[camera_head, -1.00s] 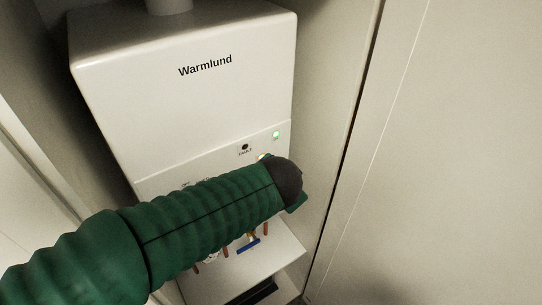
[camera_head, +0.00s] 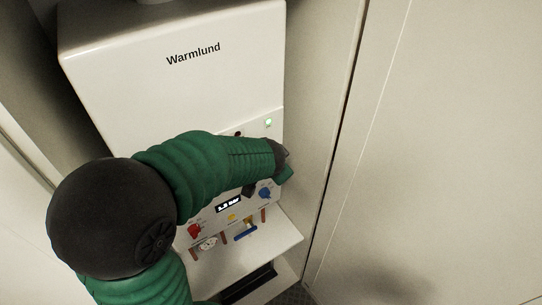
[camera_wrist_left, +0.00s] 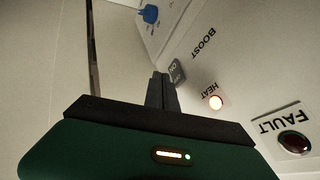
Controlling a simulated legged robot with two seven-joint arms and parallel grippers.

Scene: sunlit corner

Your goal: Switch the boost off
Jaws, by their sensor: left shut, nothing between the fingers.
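The boost switch (camera_wrist_left: 177,72) is a small grey rocker with lettering, near the BOOST label (camera_wrist_left: 203,42) in the left wrist view. I cannot tell which way it is set. My left gripper (camera_wrist_left: 162,76) is shut and empty, its dark fingertips right beside the switch and partly overlapping it in view; I cannot tell whether they touch. In the head view my left arm reaches across the white Warmlund boiler (camera_head: 180,85), and its forearm hides part of the control panel, including the switch. My right gripper is not in view.
A lit HEAT lamp (camera_wrist_left: 215,102) and a dark red FAULT lamp (camera_wrist_left: 294,142) are near the fingers. Pipes and a blue-handled valve (camera_head: 246,233) are below. A wall stands close right.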

